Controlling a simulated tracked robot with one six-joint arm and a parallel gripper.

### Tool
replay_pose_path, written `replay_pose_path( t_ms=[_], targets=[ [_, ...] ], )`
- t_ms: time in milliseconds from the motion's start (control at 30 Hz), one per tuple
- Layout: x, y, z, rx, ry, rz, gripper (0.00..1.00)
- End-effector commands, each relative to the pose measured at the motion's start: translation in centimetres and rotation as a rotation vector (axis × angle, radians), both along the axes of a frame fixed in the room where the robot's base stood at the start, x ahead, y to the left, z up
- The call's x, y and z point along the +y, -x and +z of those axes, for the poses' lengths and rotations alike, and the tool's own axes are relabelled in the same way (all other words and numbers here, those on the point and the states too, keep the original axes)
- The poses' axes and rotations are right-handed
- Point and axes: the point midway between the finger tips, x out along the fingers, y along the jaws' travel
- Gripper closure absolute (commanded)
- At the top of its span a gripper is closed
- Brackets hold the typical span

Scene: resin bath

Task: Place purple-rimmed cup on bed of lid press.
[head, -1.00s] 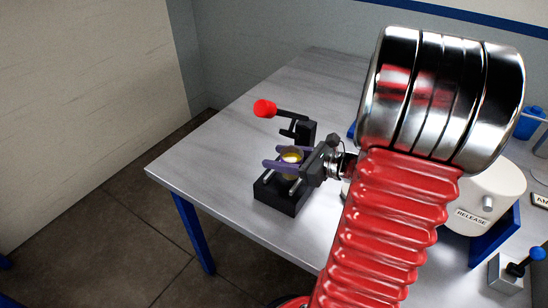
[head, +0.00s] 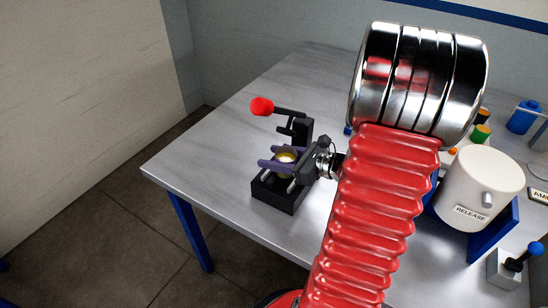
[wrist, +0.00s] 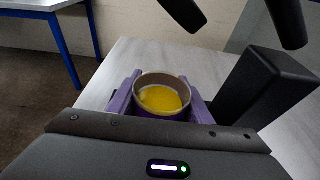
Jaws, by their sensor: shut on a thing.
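The purple-rimmed cup (wrist: 162,97), holding yellow liquid, sits between the purple fingers of my gripper (head: 280,160). The gripper is shut on it, with a finger on each side in the wrist view (wrist: 161,100). The lid press (head: 300,130) is black with a red-knobbed lever (head: 262,107), and its lever is raised. The cup (head: 286,157) is over the bed (head: 278,194) of the press, in front of its post.
A white drum (head: 482,180) labelled RELEASE stands on a blue stand at the right. A grey box with a blue-knobbed lever (head: 515,265) is at the lower right. The table (head: 225,150) is clear left of the press.

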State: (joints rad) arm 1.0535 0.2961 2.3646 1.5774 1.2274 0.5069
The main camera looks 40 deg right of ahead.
Motion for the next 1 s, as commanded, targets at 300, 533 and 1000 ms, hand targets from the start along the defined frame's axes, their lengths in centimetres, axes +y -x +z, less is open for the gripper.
replay_pose_path(
  t_ms=[300,533,1000],
  targets=[
    [-0.05,0.06,-0.45,0.000,0.001,-0.002,0.76],
    [-0.07,0.08,-0.68,0.000,0.000,-0.003,0.51],
    [-0.14,0.11,-0.62,0.000,0.001,-0.004,0.36]
  ],
)
